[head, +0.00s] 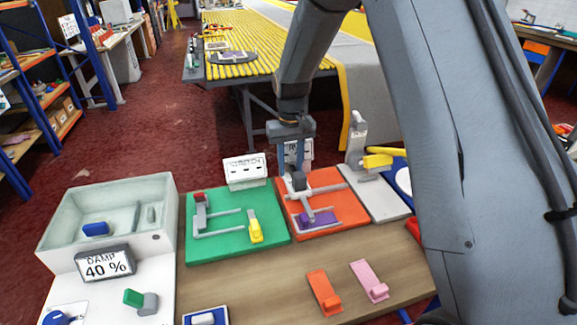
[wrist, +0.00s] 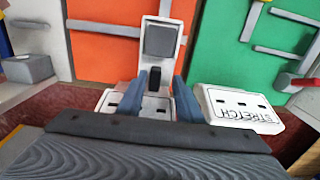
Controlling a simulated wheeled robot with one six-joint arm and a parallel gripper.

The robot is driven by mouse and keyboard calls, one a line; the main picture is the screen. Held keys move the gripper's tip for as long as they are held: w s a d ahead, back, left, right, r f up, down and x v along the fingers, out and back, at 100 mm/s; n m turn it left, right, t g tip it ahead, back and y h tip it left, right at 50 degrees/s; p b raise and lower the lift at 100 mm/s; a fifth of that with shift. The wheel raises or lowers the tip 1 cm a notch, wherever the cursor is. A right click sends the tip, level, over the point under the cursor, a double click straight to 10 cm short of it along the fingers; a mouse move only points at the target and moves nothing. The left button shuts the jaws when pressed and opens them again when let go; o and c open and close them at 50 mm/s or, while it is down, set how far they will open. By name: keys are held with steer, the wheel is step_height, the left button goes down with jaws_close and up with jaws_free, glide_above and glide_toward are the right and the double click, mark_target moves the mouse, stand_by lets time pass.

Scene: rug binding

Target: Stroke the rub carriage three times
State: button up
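The orange board (head: 330,182) carries a grey rail frame and what looks like the rub carriage (head: 298,182), a light grey piece with a dark block on top. A purple pad (head: 318,218) lies at its near end. My gripper (head: 301,168) points down just behind the carriage's dark block. In the wrist view its two blue-grey fingers (wrist: 160,78) are apart, with a small black post between them. The carriage's dark square block (wrist: 160,40) shows just beyond the fingertips. I cannot tell whether the fingers touch anything.
A green board (head: 228,245) with rails, a red-topped lever and a yellow piece lies to the left. A white STRETCH box (head: 245,171) stands behind it. A grey plate with an upright post (head: 358,138) is at right. The wooden tabletop (head: 260,280) is partly clear in front.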

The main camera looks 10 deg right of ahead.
steer(key=shift+d, duration=0.1)
steer(key=shift+r, duration=0.15)
step_height(320, 180, up, 8)
steer(key=shift+f+b, duration=0.25)
steer(key=shift+b, duration=0.85)
